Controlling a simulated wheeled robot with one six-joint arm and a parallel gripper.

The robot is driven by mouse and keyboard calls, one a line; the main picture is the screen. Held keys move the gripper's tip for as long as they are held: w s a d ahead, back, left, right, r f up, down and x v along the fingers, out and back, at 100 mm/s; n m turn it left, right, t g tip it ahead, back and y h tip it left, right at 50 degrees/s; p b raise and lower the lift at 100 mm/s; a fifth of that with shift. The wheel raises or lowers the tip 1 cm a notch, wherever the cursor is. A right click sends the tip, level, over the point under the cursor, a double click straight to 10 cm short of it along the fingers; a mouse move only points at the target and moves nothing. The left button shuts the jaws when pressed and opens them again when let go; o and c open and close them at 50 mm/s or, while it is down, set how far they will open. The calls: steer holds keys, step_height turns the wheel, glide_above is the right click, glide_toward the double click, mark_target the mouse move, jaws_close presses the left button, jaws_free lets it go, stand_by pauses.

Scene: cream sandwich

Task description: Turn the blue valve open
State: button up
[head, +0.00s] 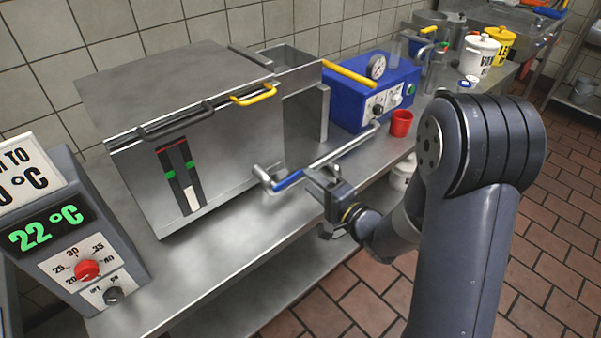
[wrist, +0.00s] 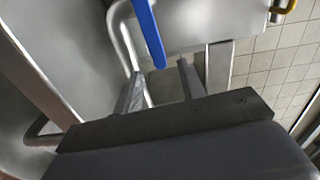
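The blue valve handle (head: 289,180) is a short blue lever by a bent metal pipe, low at the front right of the large steel tank. In the wrist view the blue handle (wrist: 149,32) runs down from the top edge, and its lower end lies just ahead of the gap between my fingers. My gripper (head: 318,178) is right of the handle in the head view. In the wrist view my gripper (wrist: 158,80) has its two fingers apart with nothing held between them. It appears close to the handle but not closed on it.
The steel tank (head: 225,130) has a yellow handle (head: 254,94) above. A long metal pipe (head: 343,150) runs beside my gripper toward the blue pump box (head: 350,98). A red cup (head: 401,123) stands right of it. A 22 °C control box (head: 82,235) is at left.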

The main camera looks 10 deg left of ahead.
mark_target(301, 174)
steer(key=v, duration=0.4)
steer(key=x, duration=1.1)
steer(key=shift+d, duration=0.1)
stand_by(0.3)
